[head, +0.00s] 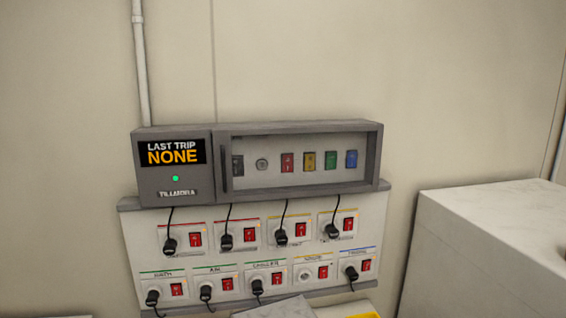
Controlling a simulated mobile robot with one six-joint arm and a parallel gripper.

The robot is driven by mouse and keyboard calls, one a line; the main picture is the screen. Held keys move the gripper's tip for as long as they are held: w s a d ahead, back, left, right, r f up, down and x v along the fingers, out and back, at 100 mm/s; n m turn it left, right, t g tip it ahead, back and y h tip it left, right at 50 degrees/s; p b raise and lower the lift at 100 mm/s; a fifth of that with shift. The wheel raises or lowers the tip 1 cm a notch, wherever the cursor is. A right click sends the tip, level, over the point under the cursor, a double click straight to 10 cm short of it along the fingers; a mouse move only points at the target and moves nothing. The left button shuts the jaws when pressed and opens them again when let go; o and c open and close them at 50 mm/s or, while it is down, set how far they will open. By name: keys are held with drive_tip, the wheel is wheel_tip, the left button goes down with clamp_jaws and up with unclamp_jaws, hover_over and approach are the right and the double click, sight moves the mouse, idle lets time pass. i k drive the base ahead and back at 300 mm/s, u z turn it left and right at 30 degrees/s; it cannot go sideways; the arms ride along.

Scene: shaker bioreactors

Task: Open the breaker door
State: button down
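The breaker box (174,186) is a grey wall unit with a display reading "LAST TRIP NONE" and a green light on its left part. The breaker door (300,132) is the framed, see-through front on its right part. It looks shut. A dark vertical handle (225,171) is at the door's left edge. Behind the door are a dark switch, a round knob and red, yellow, green and blue switches. My gripper is not in view.
Below is a panel (208,259) with two rows of sockets, red switches and several black plugs with cables. A pale box-like block (500,240) stands at the right. A grey object and a yellow edge show at the bottom. A pipe (140,62) runs up the wall.

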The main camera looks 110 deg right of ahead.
sight(221, 138)
drive_tip(key=u, duration=0.65)
drive_tip(key=k, duration=0.15)
drive_tip(key=z, duration=3.25)
drive_tip(key=k, duration=0.2)
drive_tip(key=z, duration=1.15)
